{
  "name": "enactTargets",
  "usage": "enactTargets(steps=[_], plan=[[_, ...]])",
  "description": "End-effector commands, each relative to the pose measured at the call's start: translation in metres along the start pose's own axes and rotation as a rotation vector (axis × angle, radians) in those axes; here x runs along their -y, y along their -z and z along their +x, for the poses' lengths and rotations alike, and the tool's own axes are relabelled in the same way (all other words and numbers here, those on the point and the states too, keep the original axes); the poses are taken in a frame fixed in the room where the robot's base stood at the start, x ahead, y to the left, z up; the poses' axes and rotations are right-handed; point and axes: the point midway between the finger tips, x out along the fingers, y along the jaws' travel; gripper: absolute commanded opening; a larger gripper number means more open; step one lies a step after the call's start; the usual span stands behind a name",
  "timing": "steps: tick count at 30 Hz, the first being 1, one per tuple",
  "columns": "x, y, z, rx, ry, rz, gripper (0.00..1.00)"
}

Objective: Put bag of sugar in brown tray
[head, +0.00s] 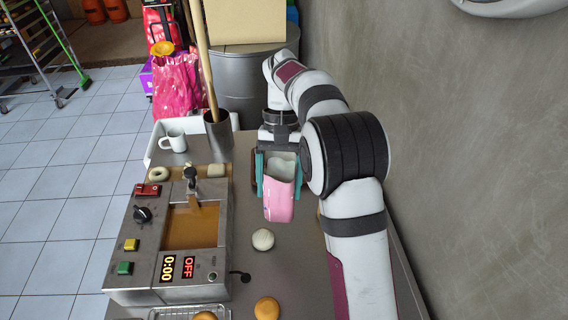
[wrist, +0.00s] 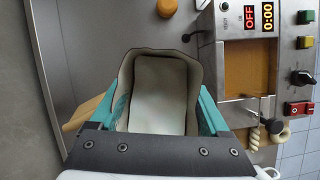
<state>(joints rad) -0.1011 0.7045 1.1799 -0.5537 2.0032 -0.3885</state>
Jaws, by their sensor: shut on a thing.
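The bag of sugar is a pink bag (head: 279,207) with a pale open top, held upright between the jaws of my gripper (head: 279,178) above the metal counter. In the wrist view the bag (wrist: 158,95) fills the space between the teal fingers (wrist: 160,112), with its pale inside facing the camera. My gripper is shut on it. No brown tray can be made out clearly. A tan edge (wrist: 84,114) shows beside the left finger in the wrist view, mostly hidden, and I cannot tell what it is.
A fryer-like machine (head: 128,268) with an OFF display stands left of the bag. A round pale bun (head: 263,239) and brown buns (head: 267,308) lie nearer. A wall runs along the right.

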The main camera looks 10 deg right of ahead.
Motion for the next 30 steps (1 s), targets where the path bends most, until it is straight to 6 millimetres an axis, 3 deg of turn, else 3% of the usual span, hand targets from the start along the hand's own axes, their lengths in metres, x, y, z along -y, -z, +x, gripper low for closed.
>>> enactTargets(steps=[21, 26, 30], plan=[[0.025, 0.114, 0.035, -0.001, 0.511, 1.224, 0.00], [0.018, 0.135, 0.030, -0.002, 0.623, 1.489, 0.00], [0.002, 0.149, 0.016, -0.004, 0.714, 1.704, 0.00]])
